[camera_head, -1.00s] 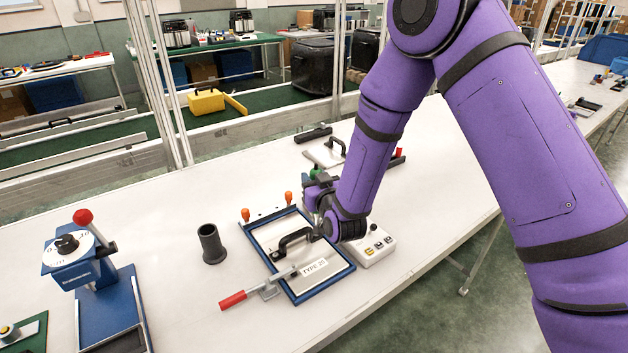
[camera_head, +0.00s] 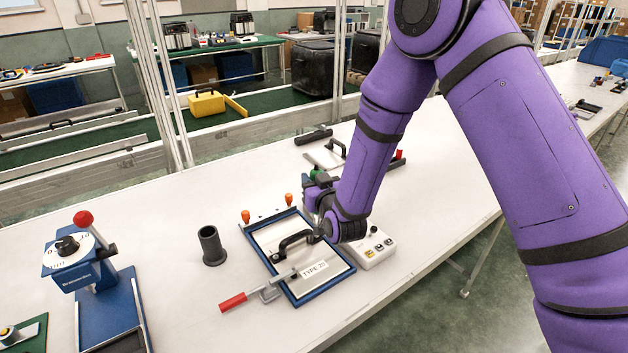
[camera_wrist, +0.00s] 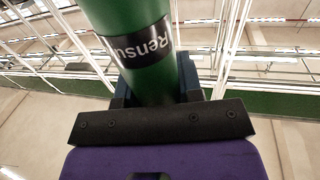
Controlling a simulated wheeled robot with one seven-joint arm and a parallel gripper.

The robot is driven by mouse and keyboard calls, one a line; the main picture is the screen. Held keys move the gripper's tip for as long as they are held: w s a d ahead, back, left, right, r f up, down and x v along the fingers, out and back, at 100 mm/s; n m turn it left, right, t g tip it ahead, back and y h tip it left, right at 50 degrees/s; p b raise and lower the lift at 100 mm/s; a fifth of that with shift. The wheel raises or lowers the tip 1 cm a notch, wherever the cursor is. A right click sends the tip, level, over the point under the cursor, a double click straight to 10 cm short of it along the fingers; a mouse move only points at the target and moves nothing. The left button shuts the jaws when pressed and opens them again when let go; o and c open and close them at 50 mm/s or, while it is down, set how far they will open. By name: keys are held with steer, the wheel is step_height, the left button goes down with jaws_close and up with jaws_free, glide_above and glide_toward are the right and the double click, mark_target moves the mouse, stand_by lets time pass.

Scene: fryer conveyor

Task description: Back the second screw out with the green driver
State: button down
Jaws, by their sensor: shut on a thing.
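My gripper (camera_head: 318,184) is shut on the green driver (camera_wrist: 128,35), whose thick green body with a dark label fills the top of the wrist view. In the head view only a small green part of the driver (camera_head: 317,174) shows above my gripper. My gripper is over the far right corner of a blue-framed plate fixture (camera_head: 317,291) with a black handle (camera_head: 290,241) and a "TYPE 20" label. The driver's tip and any screw under it are hidden by my wrist, so I cannot tell whether they touch.
Two orange-topped posts (camera_head: 289,199) stand at the fixture's back edge. A red-handled clamp (camera_head: 236,301) lies at its front left. A white button box (camera_head: 371,249) is close on the right. A dark cup (camera_head: 211,246) and a blue press (camera_head: 104,300) stand left.

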steer(key=shift+r, duration=3.05)
steer(key=shift+a, duration=0.1)
